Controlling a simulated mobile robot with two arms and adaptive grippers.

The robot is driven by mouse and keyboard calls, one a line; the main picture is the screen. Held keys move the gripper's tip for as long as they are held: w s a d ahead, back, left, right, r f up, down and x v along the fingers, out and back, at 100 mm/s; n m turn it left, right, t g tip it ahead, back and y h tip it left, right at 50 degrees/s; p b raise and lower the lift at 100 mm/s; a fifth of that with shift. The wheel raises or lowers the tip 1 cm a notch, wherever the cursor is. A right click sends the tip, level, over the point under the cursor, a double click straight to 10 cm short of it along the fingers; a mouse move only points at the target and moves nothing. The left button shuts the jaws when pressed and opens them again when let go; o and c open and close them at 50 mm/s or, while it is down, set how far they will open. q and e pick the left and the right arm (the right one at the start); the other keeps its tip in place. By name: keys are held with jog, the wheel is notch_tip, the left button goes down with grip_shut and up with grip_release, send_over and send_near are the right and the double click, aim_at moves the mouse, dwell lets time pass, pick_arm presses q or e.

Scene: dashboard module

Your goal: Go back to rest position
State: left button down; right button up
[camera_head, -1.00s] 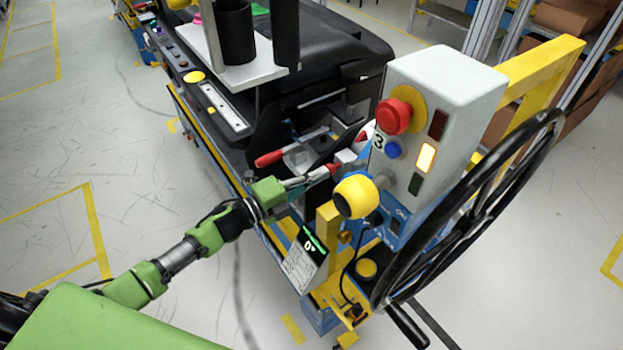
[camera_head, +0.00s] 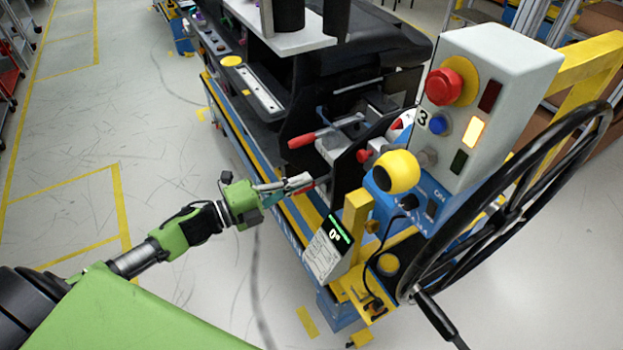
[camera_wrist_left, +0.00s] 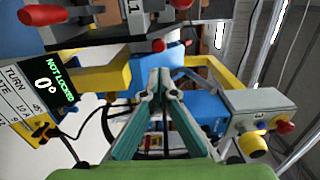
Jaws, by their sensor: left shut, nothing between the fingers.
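My left gripper (camera_head: 300,183) reaches in from the left in the head view, beside the edge of the dashboard module's stand. Its fingers are shut with nothing between them. In the left wrist view the shut fingers (camera_wrist_left: 160,85) point toward the yellow and blue frame. The red-handled clamp (camera_head: 303,140) lies above and beyond the fingertips, apart from them. My right gripper does not show.
A grey control box (camera_head: 490,75) with a red button and a yellow knob (camera_head: 396,172) stands right of the gripper. A black handwheel (camera_head: 510,200) is further right. A small display (camera_head: 330,250) reads 0°. Open floor (camera_head: 90,210) lies to the left.

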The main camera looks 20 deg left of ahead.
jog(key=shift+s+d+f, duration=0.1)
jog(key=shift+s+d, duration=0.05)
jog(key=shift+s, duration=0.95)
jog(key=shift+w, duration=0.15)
